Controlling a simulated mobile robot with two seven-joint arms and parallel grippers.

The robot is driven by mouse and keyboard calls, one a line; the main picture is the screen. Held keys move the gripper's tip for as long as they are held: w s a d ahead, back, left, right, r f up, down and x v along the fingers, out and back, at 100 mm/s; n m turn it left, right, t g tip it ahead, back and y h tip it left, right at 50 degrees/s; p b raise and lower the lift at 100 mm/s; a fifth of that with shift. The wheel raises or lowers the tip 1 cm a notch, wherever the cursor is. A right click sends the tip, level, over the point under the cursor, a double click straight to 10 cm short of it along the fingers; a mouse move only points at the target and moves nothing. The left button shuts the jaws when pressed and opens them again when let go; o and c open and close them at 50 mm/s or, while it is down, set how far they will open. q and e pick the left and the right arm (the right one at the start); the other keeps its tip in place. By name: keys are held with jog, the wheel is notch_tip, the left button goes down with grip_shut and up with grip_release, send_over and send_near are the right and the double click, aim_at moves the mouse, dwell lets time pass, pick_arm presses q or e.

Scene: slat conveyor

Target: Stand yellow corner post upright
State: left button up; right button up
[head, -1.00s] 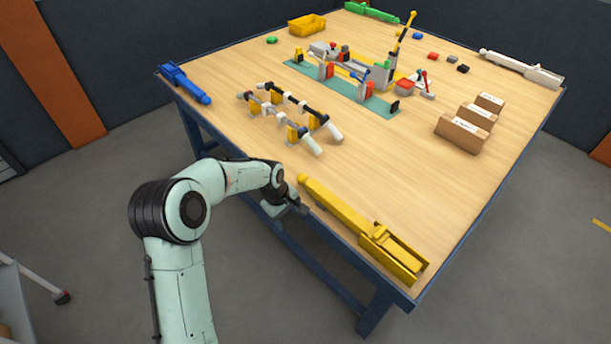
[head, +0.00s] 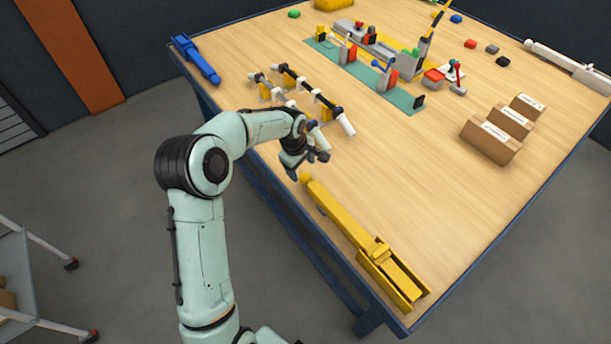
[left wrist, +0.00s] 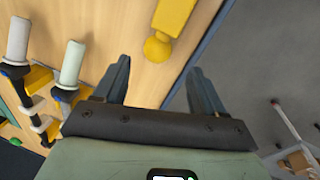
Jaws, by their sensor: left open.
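The yellow corner post (head: 345,220) lies flat along the table's near edge in the head view, its rounded tip pointing up-left and its wider block end at the near corner. My left gripper (head: 305,167) is open and empty beside the rounded tip, apart from the post. In the left wrist view the rounded yellow tip of the post (left wrist: 158,47) shows ahead of the open fingers of my left gripper (left wrist: 160,85); the rest of the post runs out of the top. My right gripper is not in view.
White-ended rollers on yellow stands (head: 300,100) are close beyond my left gripper. A blue post (head: 198,60) lies at the left edge, a white one (head: 570,65) at the far right. Brown boxes (head: 500,130) stand on the right. The table (head: 400,165) is clear between.

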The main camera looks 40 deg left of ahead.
aim_at(305, 175)
pick_arm(q)
jog(key=f, duration=0.2)
jog(key=w+f, duration=0.1)
jog(key=f, duration=0.4)
jog(key=shift+w+f, duration=0.15)
jog(key=shift+w, duration=0.25)
grip_shut()
